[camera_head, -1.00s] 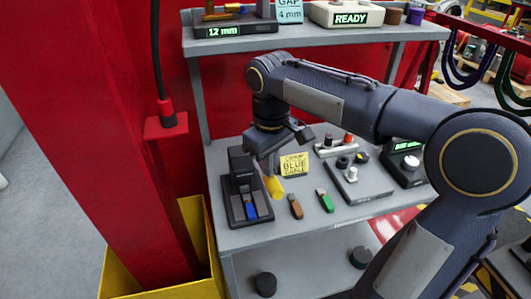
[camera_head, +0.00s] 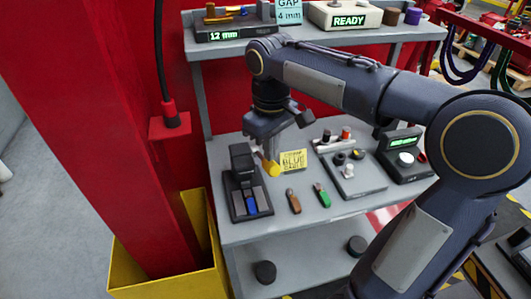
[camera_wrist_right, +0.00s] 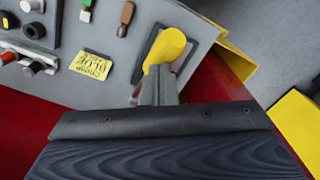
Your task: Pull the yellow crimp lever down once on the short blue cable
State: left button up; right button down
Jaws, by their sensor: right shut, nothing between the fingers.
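The yellow crimp lever (camera_head: 272,169) sticks out at the right side of the black crimp press (camera_head: 241,160). The short blue cable (camera_head: 251,205) lies on the press's dark base, in front of the upright block. My right gripper (camera_head: 266,155) is shut and empty, right at the lever. In the right wrist view the lever's yellow end (camera_wrist_right: 166,46) shows just beyond the fingers (camera_wrist_right: 159,85). I cannot tell whether they touch it. The gripper hides the lever's inner end. My left gripper is not in view.
A yellow sign (camera_head: 293,160) reading "CRIMP BLUE CABLE" stands behind the brown (camera_head: 294,201) and green (camera_head: 322,195) cables. A grey board with knobs (camera_head: 352,177) lies to the right.

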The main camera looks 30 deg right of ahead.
jog(key=shift+r+p, duration=2.2)
jog(key=shift+r, duration=0.25)
jog(key=shift+s, duration=0.1)
jog(key=s+a+f+m+t+y, duration=0.2)
jog(key=s+f, duration=0.2)
jog(key=s, duration=0.4)
jog(key=s+a+f+m+t+y, duration=0.1)
jog(key=s+a+f+m+t, duration=0.1)
jog(key=s, duration=0.6)
notch_tip(320, 180, down, 2)
jog(key=shift+s+f+m+t+y, duration=0.1)
jog(key=shift+s+m+t+y, duration=0.35)
jog(key=shift+t, duration=0.35)
